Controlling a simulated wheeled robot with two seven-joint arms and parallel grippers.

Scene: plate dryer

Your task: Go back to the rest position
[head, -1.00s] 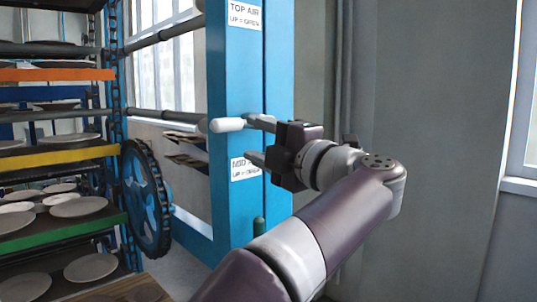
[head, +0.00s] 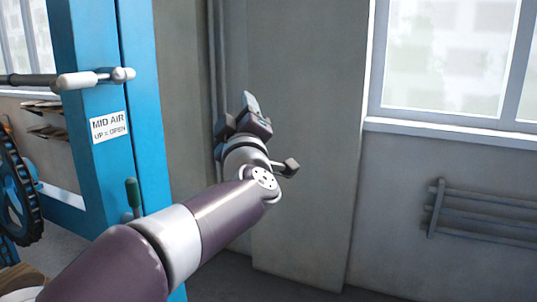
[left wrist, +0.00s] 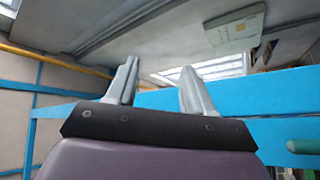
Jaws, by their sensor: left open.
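My left gripper (head: 243,112) is raised in front of the grey wall, to the right of the blue frame. It points up and away from me in the head view. In the left wrist view its two fingers (left wrist: 155,85) stand apart with nothing between them. The blue frame (head: 143,90) of the plate dryer carries a white-ended lever (head: 90,80), apart from the gripper, above a label reading MID AIR (head: 109,127). A green-handled lever (head: 132,193) sits lower on the frame. My right gripper is not in view.
A black-rimmed wheel (head: 22,195) stands at the left edge. A window (head: 452,60) and a wall-mounted rail rack (head: 485,215) are on the right. The space between the gripper and the rack looks clear. The left wrist view shows the ceiling and a blue beam (left wrist: 270,92).

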